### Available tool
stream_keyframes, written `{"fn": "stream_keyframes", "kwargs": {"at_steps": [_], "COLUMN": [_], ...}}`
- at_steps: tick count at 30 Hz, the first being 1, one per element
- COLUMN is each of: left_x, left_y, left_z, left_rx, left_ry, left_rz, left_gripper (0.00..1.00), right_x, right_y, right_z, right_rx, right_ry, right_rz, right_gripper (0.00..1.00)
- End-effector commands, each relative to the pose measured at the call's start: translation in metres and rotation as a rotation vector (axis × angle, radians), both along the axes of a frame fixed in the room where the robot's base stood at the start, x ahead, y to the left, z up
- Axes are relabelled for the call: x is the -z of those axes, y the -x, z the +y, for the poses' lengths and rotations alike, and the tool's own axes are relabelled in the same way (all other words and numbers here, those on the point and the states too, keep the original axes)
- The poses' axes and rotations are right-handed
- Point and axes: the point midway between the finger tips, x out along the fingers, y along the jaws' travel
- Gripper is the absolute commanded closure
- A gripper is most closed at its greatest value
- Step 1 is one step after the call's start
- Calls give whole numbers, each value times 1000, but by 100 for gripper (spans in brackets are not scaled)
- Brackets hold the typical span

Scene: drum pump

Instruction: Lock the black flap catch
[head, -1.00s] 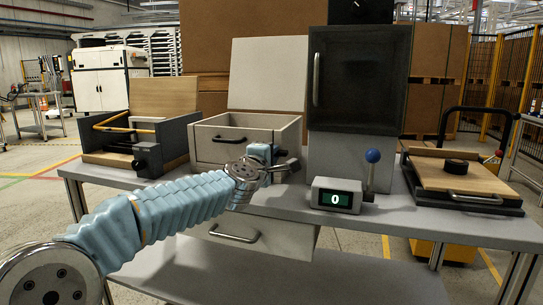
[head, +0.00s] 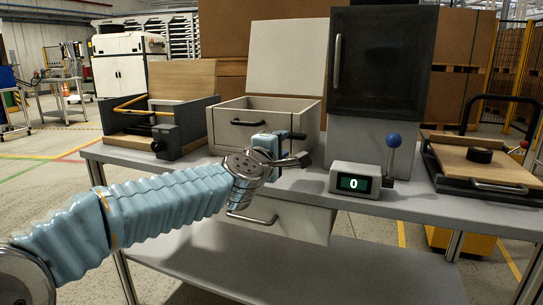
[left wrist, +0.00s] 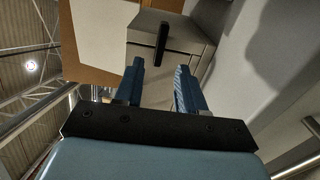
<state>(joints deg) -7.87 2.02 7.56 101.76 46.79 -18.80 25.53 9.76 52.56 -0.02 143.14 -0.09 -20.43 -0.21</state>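A dark grey box (head: 192,122) with a raised wooden flap (head: 182,78) stands at the left of the bench in the head view. A black block with a small knob (head: 163,138) sits on its front; it looks like the flap catch, but I cannot tell its state. My left gripper (head: 292,148) is in front of the light grey drawer box, to the right of the black block and apart from it. In the left wrist view its two blue fingers (left wrist: 160,86) are spread with nothing between them. My right gripper is not in view.
The light grey drawer box (head: 232,134) has a raised lid and a black handle (left wrist: 162,42). To the right stand a dark-doored cabinet (head: 382,62), a display reading 0 (head: 358,183) with a blue-knobbed lever (head: 393,145), and a wooden board (head: 470,168). The bench front (head: 440,208) is clear.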

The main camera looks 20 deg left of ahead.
Motion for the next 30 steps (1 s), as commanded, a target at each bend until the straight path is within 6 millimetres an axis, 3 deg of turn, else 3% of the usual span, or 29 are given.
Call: {"fn": "stream_keyframes", "kwargs": {"at_steps": [3, 10, 30], "left_x": [-1, -1, 0], "left_y": [30, 64, 70], "left_z": [2, 3, 2], "left_rx": [-1, -1, -1], "left_ry": [0, 0, 0], "left_rz": [-1, -1, 1], "left_gripper": [61, 61, 61], "right_x": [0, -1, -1], "right_y": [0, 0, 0], "right_z": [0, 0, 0], "right_rx": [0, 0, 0], "right_ry": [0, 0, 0], "right_rz": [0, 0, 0], "right_gripper": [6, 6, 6]}}
